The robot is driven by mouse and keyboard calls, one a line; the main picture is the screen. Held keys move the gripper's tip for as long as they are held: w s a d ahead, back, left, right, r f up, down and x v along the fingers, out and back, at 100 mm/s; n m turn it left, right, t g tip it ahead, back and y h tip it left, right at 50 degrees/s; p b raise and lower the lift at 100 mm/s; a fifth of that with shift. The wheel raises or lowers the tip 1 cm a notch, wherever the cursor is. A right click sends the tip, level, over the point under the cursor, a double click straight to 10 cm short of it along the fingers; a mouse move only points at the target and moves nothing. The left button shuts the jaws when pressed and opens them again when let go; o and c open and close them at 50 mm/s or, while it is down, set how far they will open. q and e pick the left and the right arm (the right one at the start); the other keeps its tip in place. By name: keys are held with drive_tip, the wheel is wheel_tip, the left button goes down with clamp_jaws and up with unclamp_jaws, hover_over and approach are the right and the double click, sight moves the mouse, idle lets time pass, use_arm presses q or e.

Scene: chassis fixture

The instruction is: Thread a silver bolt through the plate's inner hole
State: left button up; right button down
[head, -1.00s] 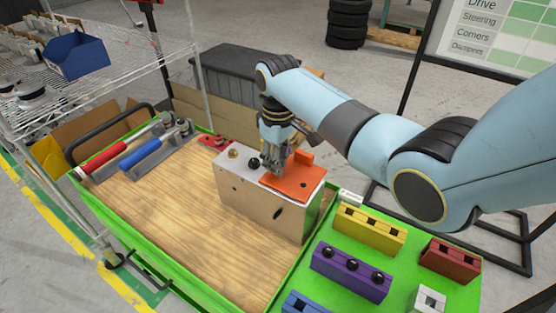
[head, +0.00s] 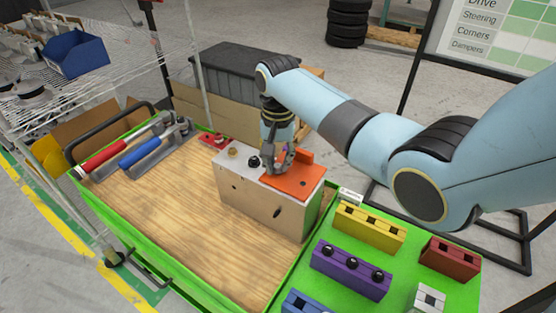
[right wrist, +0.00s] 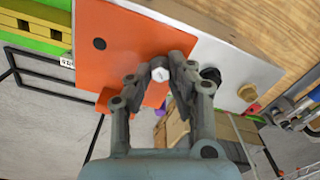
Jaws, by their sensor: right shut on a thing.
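The orange plate (head: 290,182) lies on the right part of the metal chassis block's top (head: 250,170). In the right wrist view the plate (right wrist: 110,60) shows one dark open hole (right wrist: 99,43) near its far corner. My right gripper (head: 278,172) is over the plate's left part, fingers pointing down. In the right wrist view my right gripper (right wrist: 168,72) is shut on a silver bolt (right wrist: 160,74), whose round head shows between the fingertips. The bolt is at the plate's inner edge area; its shank and the inner hole are hidden. My left gripper is in neither view.
A black knob (head: 254,162) and a brass bolt (head: 233,152) stand on the block left of the gripper. Yellow (head: 369,228), purple (head: 350,270) and red (head: 450,259) holders sit on the green surface at right. The wooden tabletop (head: 180,220) in front is clear.

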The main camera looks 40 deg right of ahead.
drive_tip(key=m, duration=0.4)
drive_tip(key=f+m, duration=0.1)
drive_tip(key=m, duration=0.1)
drive_tip(key=shift+s+a, duration=0.15)
drive_tip(key=shift+s, duration=0.15)
drive_tip(key=m, duration=0.6)
drive_tip(key=c, duration=1.1)
unclamp_jaws()
drive_tip(key=shift+w, duration=0.1)
drive_tip(key=shift+c, duration=0.2)
drive_tip(key=shift+w+r, duration=0.1)
drive_tip(key=shift+w, duration=0.1)
drive_tip(key=shift+r, duration=1.3)
